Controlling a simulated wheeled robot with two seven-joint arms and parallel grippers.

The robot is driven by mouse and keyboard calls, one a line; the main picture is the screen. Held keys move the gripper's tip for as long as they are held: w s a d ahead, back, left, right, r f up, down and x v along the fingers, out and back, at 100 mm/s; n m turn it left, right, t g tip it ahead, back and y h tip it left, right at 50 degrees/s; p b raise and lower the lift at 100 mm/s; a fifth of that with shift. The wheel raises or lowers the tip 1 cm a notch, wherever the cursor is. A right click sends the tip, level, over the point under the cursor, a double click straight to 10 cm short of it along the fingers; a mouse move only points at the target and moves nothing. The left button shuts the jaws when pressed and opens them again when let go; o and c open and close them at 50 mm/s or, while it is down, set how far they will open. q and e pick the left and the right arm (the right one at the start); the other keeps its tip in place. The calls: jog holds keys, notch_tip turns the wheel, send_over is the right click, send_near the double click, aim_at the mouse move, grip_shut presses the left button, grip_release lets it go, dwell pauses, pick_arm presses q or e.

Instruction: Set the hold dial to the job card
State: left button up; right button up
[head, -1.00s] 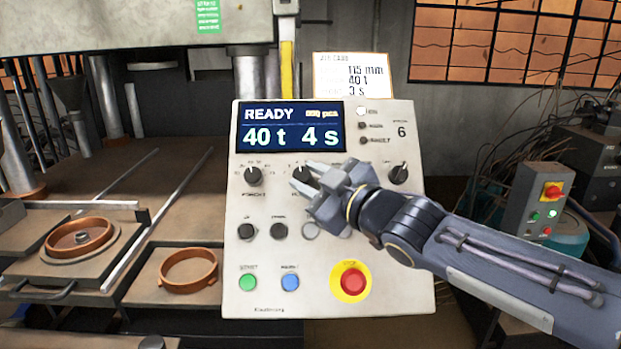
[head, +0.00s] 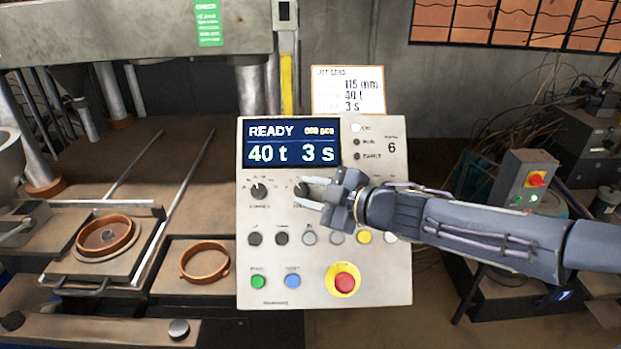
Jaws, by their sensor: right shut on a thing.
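The pale control panel (head: 380,270) stands in the middle of the head view. Its blue display (head: 291,142) reads READY, 40 t and 3 s. The job card (head: 348,91) above it reads 115 mm, 40 t and 3 s. My right gripper (head: 305,191) comes in from the right, its fingers shut around the hold dial (head: 301,189), the second black knob in the upper row. The fingers partly hide the dial and its markings. My left gripper is not in view.
Another black dial (head: 259,191) sits to the left. Below are a row of small buttons, a green button (head: 258,282), a blue button (head: 292,281) and a red stop button (head: 344,281). An orange ring (head: 204,261) lies left of the panel. My right forearm covers the panel's right side.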

jog(key=shift+n+g, duration=0.7)
jog(key=shift+n, duration=0.1)
jog(key=o, duration=1)
jog(key=shift+r, duration=0.1)
jog(key=shift+c, duration=0.2)
jog(key=shift+d, duration=0.1)
jog(key=v, duration=0.7)
jog(key=shift+s+d, duration=0.2)
jog(key=shift+r+b, duration=0.15)
jog(key=shift+b, duration=0.15)
